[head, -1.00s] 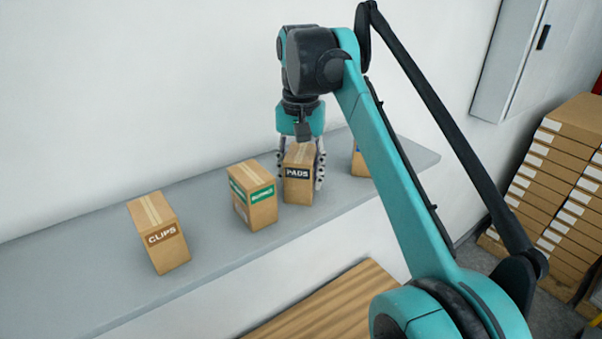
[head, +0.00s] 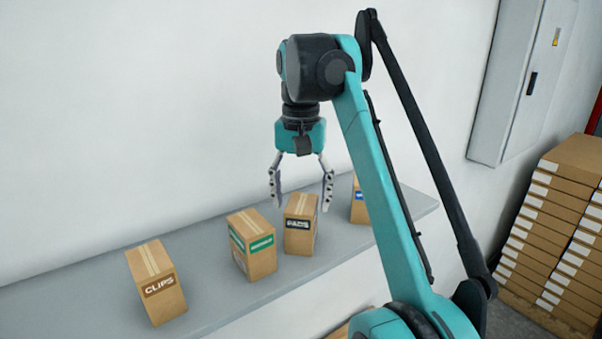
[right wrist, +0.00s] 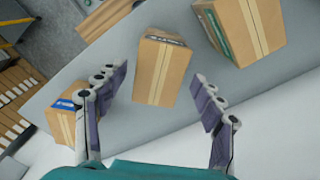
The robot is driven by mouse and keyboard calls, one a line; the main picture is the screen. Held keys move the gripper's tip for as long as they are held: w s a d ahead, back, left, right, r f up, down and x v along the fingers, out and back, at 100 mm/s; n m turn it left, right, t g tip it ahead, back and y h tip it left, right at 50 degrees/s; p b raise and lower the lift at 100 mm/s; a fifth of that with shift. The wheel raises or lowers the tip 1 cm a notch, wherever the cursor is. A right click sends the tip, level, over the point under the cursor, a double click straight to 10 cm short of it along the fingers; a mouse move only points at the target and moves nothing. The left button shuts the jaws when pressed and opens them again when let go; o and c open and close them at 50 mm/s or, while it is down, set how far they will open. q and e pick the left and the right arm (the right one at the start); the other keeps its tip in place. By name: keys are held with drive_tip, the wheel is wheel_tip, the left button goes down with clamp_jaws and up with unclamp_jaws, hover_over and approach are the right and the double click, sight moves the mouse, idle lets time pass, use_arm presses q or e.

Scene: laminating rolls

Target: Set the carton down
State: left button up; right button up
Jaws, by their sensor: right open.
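The carton labelled PADS (head: 300,222) stands upright on the grey shelf (head: 85,285). My right gripper (head: 301,205) is open above it, its two fingers spread to either side and apart from the carton. In the right wrist view the same carton (right wrist: 162,70) lies between and beyond the open fingertips (right wrist: 160,80), with clear gaps on both sides. My left gripper is not in view.
A green-labelled carton (head: 252,244) stands close left of the PADS carton. The CLIPS carton (head: 156,283) is farther left. A blue-labelled carton (head: 360,205) is to the right, partly behind my arm. Stacked boxes (head: 555,235) stand on the floor at right.

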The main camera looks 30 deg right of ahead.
wheel_tip(320, 180, up, 5)
drive_tip(key=shift+f+p, duration=0.15)
drive_tip(key=shift+p, duration=0.75)
drive_tip(key=shift+r+p, duration=0.35)
drive_tip(key=shift+r, duration=0.2)
